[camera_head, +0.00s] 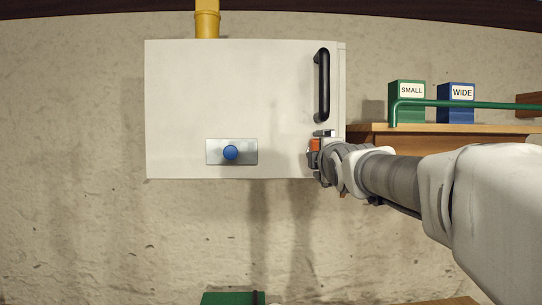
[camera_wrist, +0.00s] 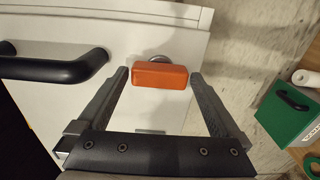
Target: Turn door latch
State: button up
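A white cabinet door (camera_head: 210,90) is on the wall; it looks shut. An orange latch (camera_wrist: 160,75) sits on a round grey mount near the door's edge. In the head view the latch (camera_head: 314,145) is at the door's lower right, partly hidden by my gripper (camera_head: 316,156). In the wrist view my gripper (camera_wrist: 160,78) is open, with one finger at each end of the latch. Narrow gaps show between the fingers and the latch. The latch's long side runs across from finger to finger.
A black handle (camera_head: 322,85) stands out from the door above the latch. A blue knob (camera_head: 231,152) on a metal plate is to the left. A shelf on the right holds a green box (camera_head: 406,92) and blue box (camera_head: 456,104) behind a green rail (camera_head: 470,103).

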jog(key=shift+s, duration=0.15)
jog(key=s+b, duration=0.1)
jog(key=s, duration=1.6)
jog(key=shift+b, duration=0.3)
jog(key=shift+s, duration=0.1)
jog(key=s+f+m+g, duration=0.4)
jog(key=s+f+m, duration=0.1)
jog(key=f, duration=0.5)
jog(key=s+f+m+g+p, duration=0.1)
jog(key=s+f+m+g, duration=0.3)
jog(key=f, duration=0.7)
jog(key=s+f+m+g, duration=0.4)
jog(key=s+f+m, duration=0.4)
jog(key=f, duration=0.3)
jog(key=shift+s+m+p, duration=0.2)
jog(key=shift+m+p, duration=0.1)
jog(key=shift+m, duration=0.3)
jog(key=shift+a, duration=0.1)
